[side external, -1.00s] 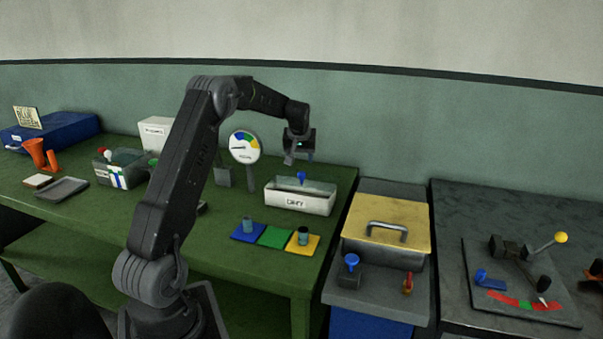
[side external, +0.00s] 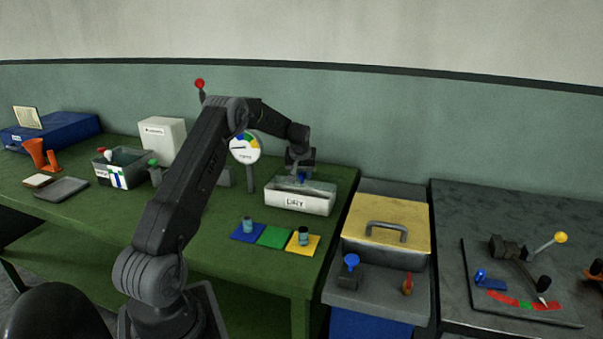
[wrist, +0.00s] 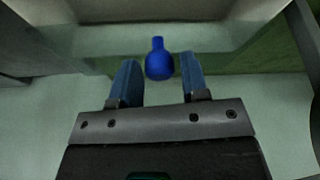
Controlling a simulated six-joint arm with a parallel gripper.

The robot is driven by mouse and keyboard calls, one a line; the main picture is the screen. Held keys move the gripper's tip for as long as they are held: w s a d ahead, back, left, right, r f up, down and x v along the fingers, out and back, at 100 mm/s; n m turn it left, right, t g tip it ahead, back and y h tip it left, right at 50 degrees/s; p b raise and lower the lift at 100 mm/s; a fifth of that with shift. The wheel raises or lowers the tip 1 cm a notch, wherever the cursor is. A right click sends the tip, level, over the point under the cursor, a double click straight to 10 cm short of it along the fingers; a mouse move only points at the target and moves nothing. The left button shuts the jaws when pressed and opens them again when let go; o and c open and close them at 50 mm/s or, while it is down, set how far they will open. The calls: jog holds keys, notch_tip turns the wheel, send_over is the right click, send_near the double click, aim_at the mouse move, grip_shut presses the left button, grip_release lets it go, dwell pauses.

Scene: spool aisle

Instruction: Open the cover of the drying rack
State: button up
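The drying rack (side external: 297,202) is a white box labelled DRY near the right end of the green bench. Its cover (side external: 322,187) looks like a pale, see-through panel on top and appears closed. A blue knob (wrist: 158,64) stands on it; in the side view the knob (side external: 301,178) is partly hidden by my gripper. My gripper (side external: 300,170) is low over the rack. In the wrist view its two blue-grey fingers (wrist: 159,78) are apart, one on each side of the knob, with gaps visible. I cannot tell how deep the knob sits between them.
A round dial (side external: 244,148) stands behind the rack to the left. Blue, green and yellow pads (side external: 275,237) lie in front, with small cylinders on the blue and yellow ones. A yellow-lidded bin (side external: 388,222) stands to the right. A red-tipped lever (side external: 199,84) shows behind my arm.

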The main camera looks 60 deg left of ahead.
grip_shut()
jog(key=shift+w+a, duration=1.6)
jog(key=shift+o, duration=1.5)
grip_release()
jog(key=shift+r, duration=0.1)
jog(key=v, duration=1.3)
jog(key=shift+r, duration=0.35)
jog(key=shift+s, duration=0.15)
